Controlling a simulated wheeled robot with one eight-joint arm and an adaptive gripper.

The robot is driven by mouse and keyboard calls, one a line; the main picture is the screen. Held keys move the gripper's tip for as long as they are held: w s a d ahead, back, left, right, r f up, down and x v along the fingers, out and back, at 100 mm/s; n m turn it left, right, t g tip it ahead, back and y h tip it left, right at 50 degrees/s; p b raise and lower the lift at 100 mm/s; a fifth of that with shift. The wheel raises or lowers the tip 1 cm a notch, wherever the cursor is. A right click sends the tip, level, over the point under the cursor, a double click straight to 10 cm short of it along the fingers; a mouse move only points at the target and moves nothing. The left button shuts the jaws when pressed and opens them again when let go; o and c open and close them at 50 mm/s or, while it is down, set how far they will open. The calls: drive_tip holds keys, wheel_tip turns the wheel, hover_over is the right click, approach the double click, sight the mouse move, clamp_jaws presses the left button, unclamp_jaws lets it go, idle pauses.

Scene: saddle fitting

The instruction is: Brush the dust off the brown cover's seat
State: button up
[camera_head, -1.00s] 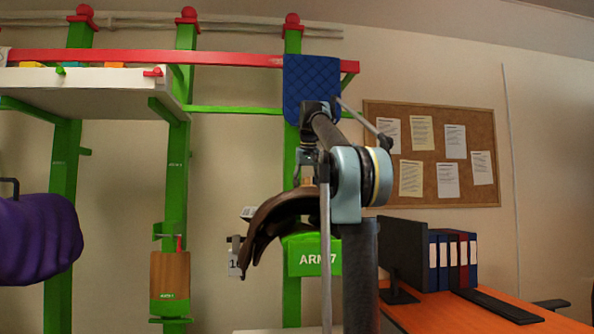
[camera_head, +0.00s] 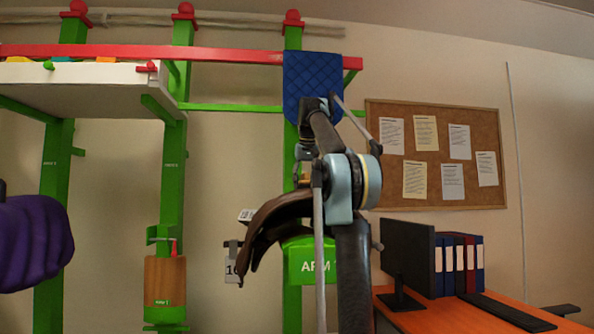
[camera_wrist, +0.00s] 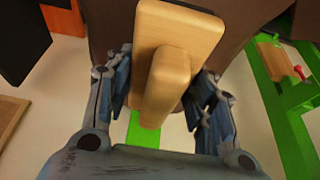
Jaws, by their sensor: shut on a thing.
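The brown cover (camera_head: 272,224) is a dark, curved saddle shape on the green arm marked "ARM" (camera_head: 298,262) in the head view. My gripper (camera_wrist: 160,92) is shut on a pale wooden brush (camera_wrist: 182,30), gripping its raised handle between the two fingers in the wrist view. A brown surface (camera_wrist: 235,48) that looks like the cover lies just beyond the brush; whether they touch cannot be told. The bristles are hidden. In the head view my own arm hides part of the cover and most of my gripper. No dust can be made out.
A blue quilted pad (camera_head: 312,82) hangs on the red rail above. A purple bundle (camera_head: 34,240) is at the left. A wooden block (camera_head: 165,282) is on another green post. A monitor (camera_head: 407,258) and binders (camera_head: 458,265) stand on the orange desk (camera_head: 440,312) at the right.

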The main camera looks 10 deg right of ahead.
drive_tip(key=shift+w+r, duration=0.15)
drive_tip(key=shift+r, duration=3)
drive_tip(key=shift+s, duration=0.2)
